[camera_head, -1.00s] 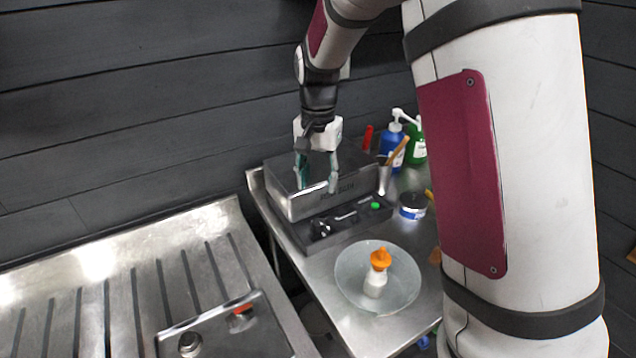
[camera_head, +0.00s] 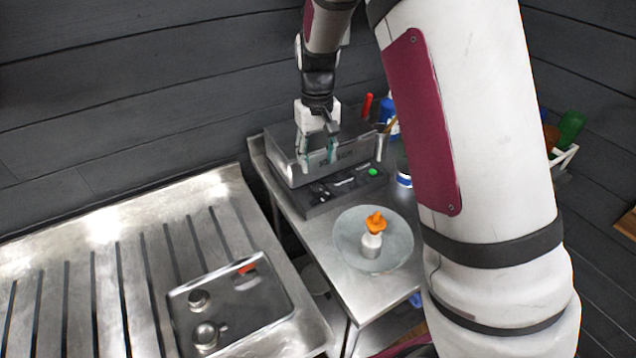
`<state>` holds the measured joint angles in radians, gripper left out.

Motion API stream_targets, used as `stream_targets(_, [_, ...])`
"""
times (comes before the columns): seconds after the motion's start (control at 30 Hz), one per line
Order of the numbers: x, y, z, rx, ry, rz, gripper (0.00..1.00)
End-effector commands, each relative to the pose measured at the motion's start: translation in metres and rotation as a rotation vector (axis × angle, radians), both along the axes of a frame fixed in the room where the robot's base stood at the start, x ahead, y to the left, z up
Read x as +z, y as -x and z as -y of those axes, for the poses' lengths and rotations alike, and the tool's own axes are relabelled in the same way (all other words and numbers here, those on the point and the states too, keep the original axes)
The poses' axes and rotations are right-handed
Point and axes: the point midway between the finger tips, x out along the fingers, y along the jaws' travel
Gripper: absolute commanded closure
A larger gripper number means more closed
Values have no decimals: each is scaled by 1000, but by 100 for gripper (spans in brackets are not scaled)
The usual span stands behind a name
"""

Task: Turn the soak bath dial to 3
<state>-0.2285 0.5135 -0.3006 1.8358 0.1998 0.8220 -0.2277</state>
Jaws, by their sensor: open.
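The soak bath (camera_head: 359,150) is a grey metal box on the steel side table, with faint lettering on its front. Its dark control panel (camera_head: 347,193) juts out at the front low down, with a green button (camera_head: 373,172) at the right. A dark dial (camera_head: 320,192) sits at the panel's left; its pointer and numbers are too small to read. My gripper (camera_head: 317,160) hangs fingers down in front of the box's front face, above the dial's side of the panel. Its fingers are apart with nothing between them. I cannot tell whether they touch the box.
A cup, a blue bottle and a blue-banded tin crowd the right.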

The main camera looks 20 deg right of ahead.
Motion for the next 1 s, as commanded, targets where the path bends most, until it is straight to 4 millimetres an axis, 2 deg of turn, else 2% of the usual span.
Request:
stream_targets(0.1, [-25, 2, 0, -2, 1, -5, 53])
stream_targets(0.3, [-61, 2, 0, -3, 0, -4, 53])
stream_targets(0.5, [-83, 1, 0, -2, 0, -2, 53])
stream_targets(0.9, [-90, 0, 0, -2, 0, 1, 53])
stream_targets(0.93, [-90, 0, 0, -2, 0, 1, 57])
stream_targets(1.0, [-90, 0, 0, -2, 0, 1, 73])
